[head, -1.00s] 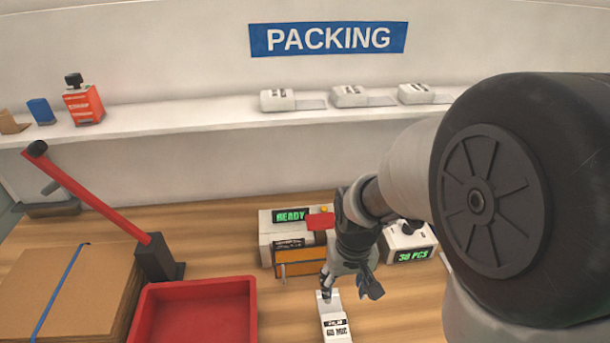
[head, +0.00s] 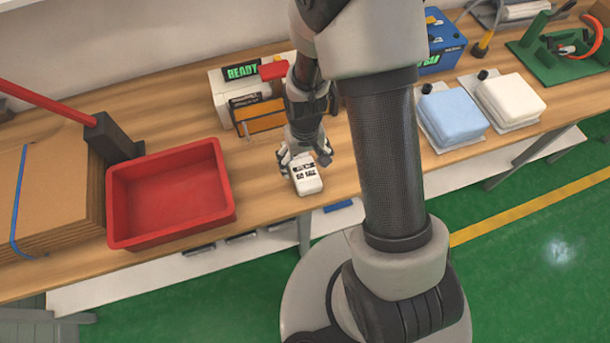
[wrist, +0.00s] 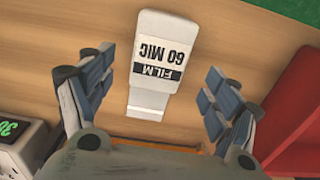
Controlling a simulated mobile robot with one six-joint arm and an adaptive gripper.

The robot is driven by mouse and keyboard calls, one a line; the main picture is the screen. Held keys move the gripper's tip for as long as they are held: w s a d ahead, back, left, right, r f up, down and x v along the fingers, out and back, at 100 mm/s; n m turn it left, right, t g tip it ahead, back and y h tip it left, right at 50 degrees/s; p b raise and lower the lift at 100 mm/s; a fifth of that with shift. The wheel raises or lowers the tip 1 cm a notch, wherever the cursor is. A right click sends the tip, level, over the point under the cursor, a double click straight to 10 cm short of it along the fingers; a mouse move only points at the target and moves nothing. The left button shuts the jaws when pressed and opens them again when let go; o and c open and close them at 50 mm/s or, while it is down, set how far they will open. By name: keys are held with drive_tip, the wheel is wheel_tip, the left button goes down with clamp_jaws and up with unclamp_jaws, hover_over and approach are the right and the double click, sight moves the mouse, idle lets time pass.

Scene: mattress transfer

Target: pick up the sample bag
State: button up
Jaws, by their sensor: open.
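The sample bag (head: 308,180) is a small white pack marked "60 MIC" and lies on the wooden bench near its front edge. In the wrist view the sample bag (wrist: 166,48) shows its label "FILM 60 MIC" upside down, with a narrower flap towards me. My gripper (head: 306,160) is open above the flap end of the bag. In the wrist view my gripper's (wrist: 157,88) fingers stand on either side of the flap end, with bare wood between each finger and the bag.
A red tray (head: 170,190) stands left of the bag. Flat cardboard (head: 45,200) lies at far left. Blue (head: 452,115) and white (head: 511,97) folded stacks lie on the right. The bench's front edge is close.

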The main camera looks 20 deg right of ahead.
sight(305, 171)
drive_tip(key=shift+f+b, duration=1)
drive_tip(key=shift+f, duration=1.75)
drive_tip(key=shift+c, duration=0.2)
drive_tip(key=shift+r, duration=0.1)
drive_tip(key=c, duration=1.3)
